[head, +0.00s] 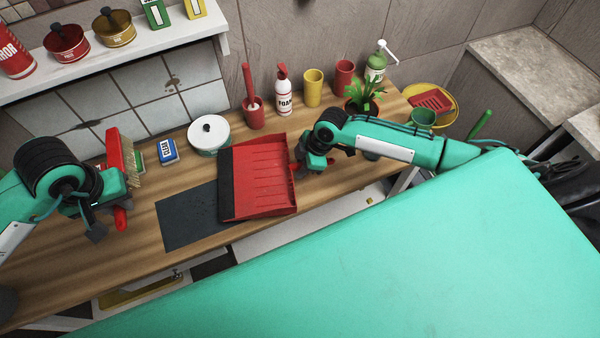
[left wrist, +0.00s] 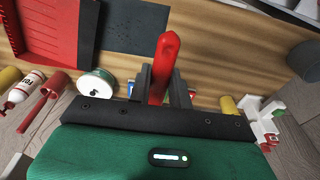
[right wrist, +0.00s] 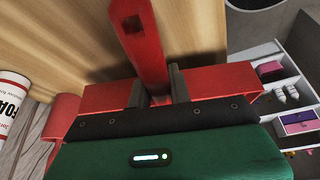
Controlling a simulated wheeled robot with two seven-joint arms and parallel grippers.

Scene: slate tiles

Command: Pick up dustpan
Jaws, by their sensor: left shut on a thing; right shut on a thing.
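The red dustpan (head: 262,178) with a dark front lip is over the right part of a dark mat (head: 185,218) on the counter. I cannot tell whether it touches the mat. My right gripper (head: 304,168) is shut on its handle, which shows in the right wrist view (right wrist: 140,40) between the fingers. My left gripper (head: 112,208) is shut on a red brush (head: 124,153) with pale bristles. Its red handle stands out between the fingers in the left wrist view (left wrist: 168,55). The dustpan also shows there at upper left (left wrist: 45,30).
Along the back of the wooden counter (head: 45,265) stand a white pot (head: 208,134), a blue box (head: 168,151), a red brush holder (head: 253,115), a foam can (head: 283,92), cups and a plant (head: 364,90). A shelf (head: 120,60) hangs at upper left.

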